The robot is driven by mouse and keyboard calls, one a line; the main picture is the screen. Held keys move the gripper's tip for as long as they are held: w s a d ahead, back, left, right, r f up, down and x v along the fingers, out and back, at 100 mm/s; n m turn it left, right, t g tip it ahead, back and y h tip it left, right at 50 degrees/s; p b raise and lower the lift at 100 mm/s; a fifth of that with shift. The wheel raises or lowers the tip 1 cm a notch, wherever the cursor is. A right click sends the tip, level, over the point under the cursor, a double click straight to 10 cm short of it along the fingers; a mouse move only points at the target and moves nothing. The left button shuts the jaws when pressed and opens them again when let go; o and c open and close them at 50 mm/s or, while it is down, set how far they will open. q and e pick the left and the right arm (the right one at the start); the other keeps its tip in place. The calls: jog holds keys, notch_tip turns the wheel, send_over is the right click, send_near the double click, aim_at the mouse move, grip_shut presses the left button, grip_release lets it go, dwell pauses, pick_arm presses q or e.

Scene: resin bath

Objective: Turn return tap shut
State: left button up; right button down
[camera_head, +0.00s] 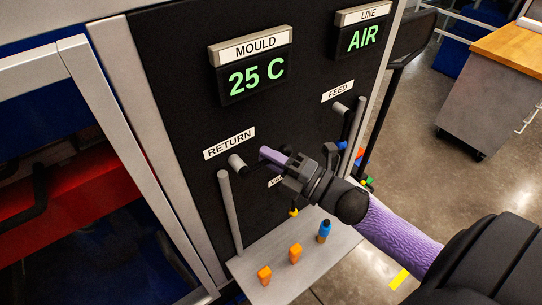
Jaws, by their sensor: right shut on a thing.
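The label RETURN (229,144) is on the black panel, with a grey round stub (237,163) of the return tap just below it. A short purple lever (273,155) sits to the right of the stub and appears to belong to the return tap; their joint is not clear. My right gripper (293,167) comes in from the lower right and is shut on the purple lever. Its dark fingers cover the lever's near end and part of the label below. My left gripper is not in view.
A MOULD display (252,77) reads 25 C and a LINE display (361,38) reads AIR. The FEED tap (341,109) is at the panel's right. A grey shelf (275,289) holds orange pieces and a blue one (324,232). A grey upright pipe (230,212) stands left.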

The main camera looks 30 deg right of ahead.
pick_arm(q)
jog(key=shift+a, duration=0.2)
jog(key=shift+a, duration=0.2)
